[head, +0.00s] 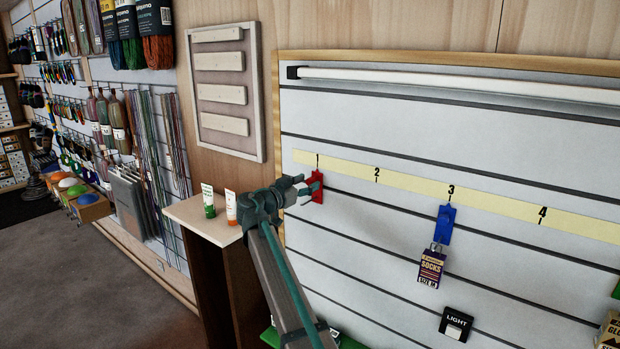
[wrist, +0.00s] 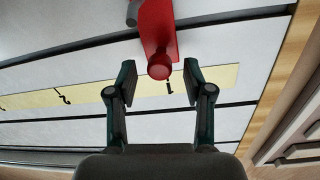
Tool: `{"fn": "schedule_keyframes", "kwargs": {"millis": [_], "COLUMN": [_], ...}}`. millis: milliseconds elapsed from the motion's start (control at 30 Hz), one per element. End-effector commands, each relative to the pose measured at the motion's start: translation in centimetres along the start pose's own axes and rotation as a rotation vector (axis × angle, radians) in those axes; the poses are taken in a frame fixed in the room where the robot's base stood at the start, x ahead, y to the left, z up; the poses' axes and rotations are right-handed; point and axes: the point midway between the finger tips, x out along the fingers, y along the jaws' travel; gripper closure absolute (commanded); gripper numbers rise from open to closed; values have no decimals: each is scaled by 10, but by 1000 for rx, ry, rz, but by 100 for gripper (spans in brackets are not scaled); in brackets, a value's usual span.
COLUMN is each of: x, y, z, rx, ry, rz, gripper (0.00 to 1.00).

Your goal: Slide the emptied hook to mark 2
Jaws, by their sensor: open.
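The red hook (head: 319,182) sits on the slatwall just below mark 1 of the yellow strip (head: 410,183); nothing is seen hanging from it. Mark 2 (head: 377,174) is to its right in the head view. My gripper (head: 308,187) is at the red hook, its fingers partly covering it. In the wrist view, which is upside down, the open fingers (wrist: 159,76) stand on both sides of the hook's round red end (wrist: 160,66), with gaps. Mark 2 shows there (wrist: 64,96) to the left.
A blue hook (head: 445,224) under mark 3 holds a socks packet (head: 431,268). A black light box (head: 456,324) is lower down. Two tubes (head: 219,203) stand on a narrow shelf left of my arm. The slat under mark 2 is clear.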

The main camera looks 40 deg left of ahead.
Motion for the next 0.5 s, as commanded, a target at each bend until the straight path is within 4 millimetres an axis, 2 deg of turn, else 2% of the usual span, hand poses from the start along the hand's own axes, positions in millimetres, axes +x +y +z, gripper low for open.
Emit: {"fn": "schedule_keyframes", "kwargs": {"millis": [33, 200, 500], "x": [7, 18, 21], "y": [-1, -1, 0], "z": [-2, 0, 1], "rx": [-1, -1, -1], "ry": [0, 0, 0], "rz": [0, 0, 0], "gripper": [49, 49, 49]}}
